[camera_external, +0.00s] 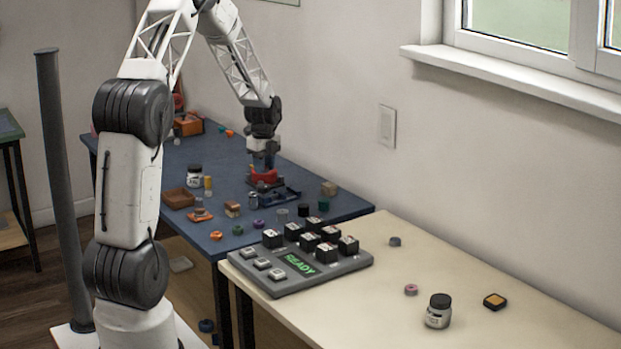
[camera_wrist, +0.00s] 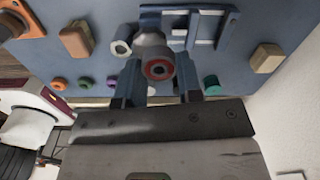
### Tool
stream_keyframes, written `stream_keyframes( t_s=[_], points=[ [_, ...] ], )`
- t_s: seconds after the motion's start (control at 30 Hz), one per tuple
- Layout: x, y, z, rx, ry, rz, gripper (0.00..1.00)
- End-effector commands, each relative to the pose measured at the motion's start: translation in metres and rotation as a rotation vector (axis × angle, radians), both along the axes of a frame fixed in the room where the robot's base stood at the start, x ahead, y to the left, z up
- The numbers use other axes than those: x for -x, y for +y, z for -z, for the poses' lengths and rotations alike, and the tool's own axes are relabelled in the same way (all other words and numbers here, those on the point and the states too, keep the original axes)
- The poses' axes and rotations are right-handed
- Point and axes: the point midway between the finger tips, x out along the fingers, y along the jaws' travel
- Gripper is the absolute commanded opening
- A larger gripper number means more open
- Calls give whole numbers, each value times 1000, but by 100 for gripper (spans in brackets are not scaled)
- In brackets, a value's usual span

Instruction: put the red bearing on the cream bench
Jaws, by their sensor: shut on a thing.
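The red bearing (camera_wrist: 158,69) shows in the wrist view as a small round part with a red ring and a dark centre, between the two fingers. My gripper (camera_wrist: 160,80) is shut on it. In the external view my gripper (camera_external: 264,172) is low over the blue table, beside the blue frame (camera_external: 277,197), with red (camera_external: 263,178) at its fingertips. I cannot tell whether the bearing touches anything below. The cream bench (camera_external: 470,270) is at the right front, apart from my gripper.
On the blue table (camera_external: 335,207) stand several small parts, a jar (camera_external: 194,176) and a brown tray (camera_external: 179,198).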

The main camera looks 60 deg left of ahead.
Motion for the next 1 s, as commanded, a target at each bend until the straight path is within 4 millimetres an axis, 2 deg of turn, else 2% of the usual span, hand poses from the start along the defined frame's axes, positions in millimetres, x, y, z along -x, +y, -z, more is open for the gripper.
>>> stream_keyframes(
  t_s=[0.03,0.43,0.67,1.0],
  points=[
    [-2,-15,0,0,0,23,10],
    [-5,-131,0,-1,-1,217,10],
    [3,-195,2,0,-1,329,10],
    [27,-284,4,0,-1,494,10]
  ],
)
